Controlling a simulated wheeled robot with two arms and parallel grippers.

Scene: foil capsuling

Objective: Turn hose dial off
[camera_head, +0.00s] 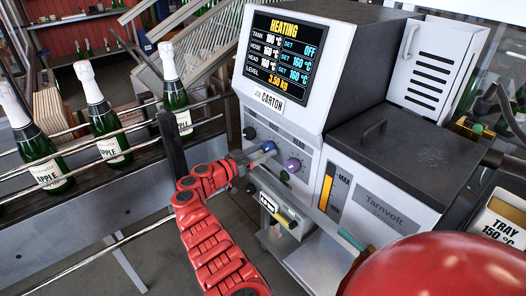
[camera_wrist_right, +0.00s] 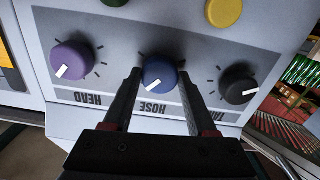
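The blue hose dial (camera_wrist_right: 160,72) sits on the panel of the grey heating machine, between the purple HEAD dial (camera_wrist_right: 73,60) and the black tank dial (camera_wrist_right: 238,84). The panel appears upside down in the right wrist view. The hose dial's white pointer aims down-left there. My right gripper (camera_wrist_right: 160,80) has one finger on each side of the hose dial, and no clear gap shows. In the head view, my right gripper (camera_head: 256,153) is at the blue dial (camera_head: 269,147). The display (camera_head: 286,52) reads HOSE SET 160 °C and TANK SET OFF. My left gripper is out of view.
Champagne bottles (camera_head: 107,128) stand on a conveyor left of the machine. A yellow button (camera_wrist_right: 224,12) and a green button are on the panel near the dials. A lidded tank (camera_head: 405,150) and a TRAY 150 °C sign (camera_head: 500,222) are at the right.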

